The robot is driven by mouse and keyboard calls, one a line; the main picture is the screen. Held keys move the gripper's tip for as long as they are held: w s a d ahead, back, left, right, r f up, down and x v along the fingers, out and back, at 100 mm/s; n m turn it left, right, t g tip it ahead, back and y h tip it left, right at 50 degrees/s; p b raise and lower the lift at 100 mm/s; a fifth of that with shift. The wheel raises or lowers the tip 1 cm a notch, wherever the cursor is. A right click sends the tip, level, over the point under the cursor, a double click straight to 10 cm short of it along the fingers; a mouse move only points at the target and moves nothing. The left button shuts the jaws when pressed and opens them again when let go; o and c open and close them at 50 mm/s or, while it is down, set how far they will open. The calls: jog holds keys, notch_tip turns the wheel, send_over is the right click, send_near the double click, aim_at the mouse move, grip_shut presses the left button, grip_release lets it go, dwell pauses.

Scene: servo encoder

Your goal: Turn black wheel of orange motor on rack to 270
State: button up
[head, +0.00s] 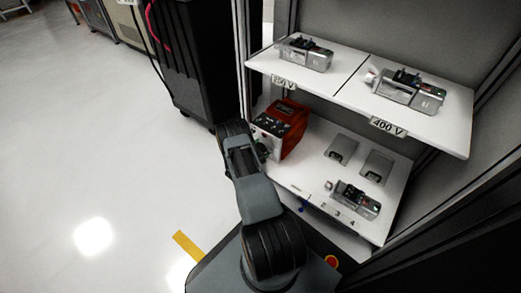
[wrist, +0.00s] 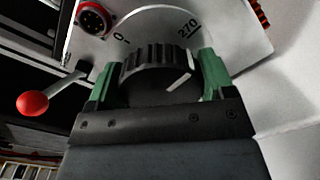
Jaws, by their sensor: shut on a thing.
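The orange motor (head: 286,127) stands at the left of the lower rack shelf, its grey front face towards my arm. In the wrist view its pale front plate (wrist: 235,35) carries the marks 0 and 270. The ribbed black wheel (wrist: 150,82) sits below these marks, with a white line on its face slanting up to the right, on the side of the 270 mark. My gripper (wrist: 158,68) has its green fingers on both sides of the wheel and is shut on it. In the head view my gripper (head: 262,149) is at the motor's front, and the wheel is hidden.
A lever with a red ball (wrist: 32,103) and a red round connector (wrist: 92,18) are left of the wheel. The upper shelf (head: 345,92) above holds grey devices. Another grey device (head: 353,199) lies on the lower shelf (head: 310,165). The floor at left is clear.

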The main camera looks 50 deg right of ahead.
jog(key=shift+m, duration=0.5)
jog(key=o, duration=0.9)
jog(key=s+a+p, duration=0.1)
jog(key=a+p, duration=0.3)
jog(key=a, duration=0.9)
jog(key=shift+a, duration=0.35)
jog(key=shift+s, duration=0.1)
